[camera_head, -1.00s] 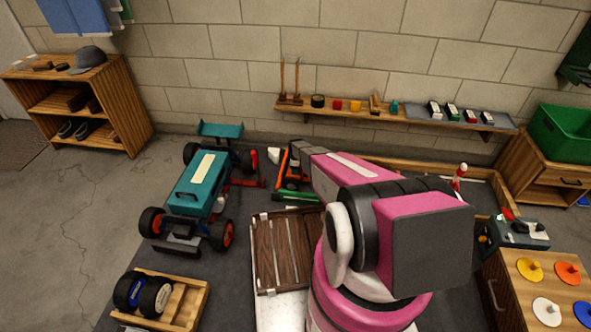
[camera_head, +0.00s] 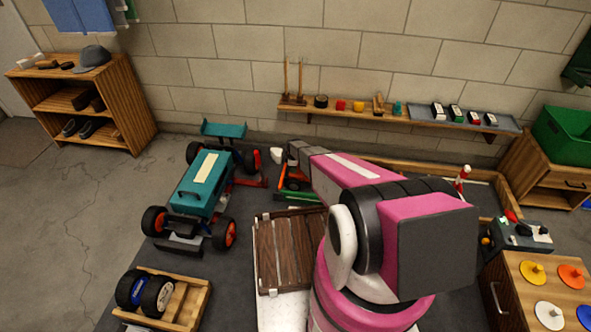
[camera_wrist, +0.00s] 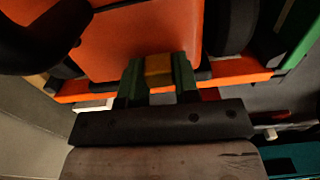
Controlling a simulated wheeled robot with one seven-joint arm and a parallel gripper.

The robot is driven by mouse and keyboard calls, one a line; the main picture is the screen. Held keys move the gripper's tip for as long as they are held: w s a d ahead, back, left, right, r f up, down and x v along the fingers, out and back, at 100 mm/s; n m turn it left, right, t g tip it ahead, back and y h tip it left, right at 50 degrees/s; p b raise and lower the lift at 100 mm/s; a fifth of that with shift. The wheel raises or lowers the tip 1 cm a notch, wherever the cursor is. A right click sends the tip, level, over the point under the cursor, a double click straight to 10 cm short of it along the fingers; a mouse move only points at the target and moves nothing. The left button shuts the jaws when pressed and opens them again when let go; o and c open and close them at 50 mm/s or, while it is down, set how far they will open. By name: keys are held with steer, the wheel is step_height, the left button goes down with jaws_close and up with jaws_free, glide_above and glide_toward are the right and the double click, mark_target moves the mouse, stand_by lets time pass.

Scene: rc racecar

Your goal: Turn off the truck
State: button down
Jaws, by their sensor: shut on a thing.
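The orange and green truck (camera_head: 291,186) stands on the dark mat, largely hidden behind my arm in the head view. Its orange body (camera_wrist: 140,38) fills the upper part of the wrist view, with dark wheels at both sides. My gripper (camera_wrist: 158,66) has green fingers, shut on a small amber-yellow block (camera_wrist: 158,72) at the orange body's near edge. I cannot tell whether the block is a switch on the truck. In the head view the fingertips are hidden by my pink arm.
A teal buggy (camera_head: 203,184) stands close to the left. A slatted wooden pallet (camera_head: 283,246) lies in front, and a wooden tray (camera_head: 188,312) with wheels is at the front left. A wall shelf (camera_head: 430,121) with small items runs behind. Bare floor lies at far left.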

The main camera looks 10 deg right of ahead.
steer(key=c, duration=0.8)
jaws_free()
steer(key=shift+a, duration=0.1)
steer(key=shift+c, duration=0.2)
steer(key=shift+r, duration=0.15)
step_height(320, 180, up, 10)
steer(key=shift+r, duration=0.25)
steer(key=s+d+r+m, duration=0.1)
steer(key=s+r+m, duration=0.6)
steer(key=s+r, duration=1)
steer(key=s+d+r+m, duration=0.1)
steer(key=s+r+m, duration=0.6)
steer(key=s+r, duration=1.1)
steer(key=s, duration=0.3)
steer(key=shift+d, duration=0.3)
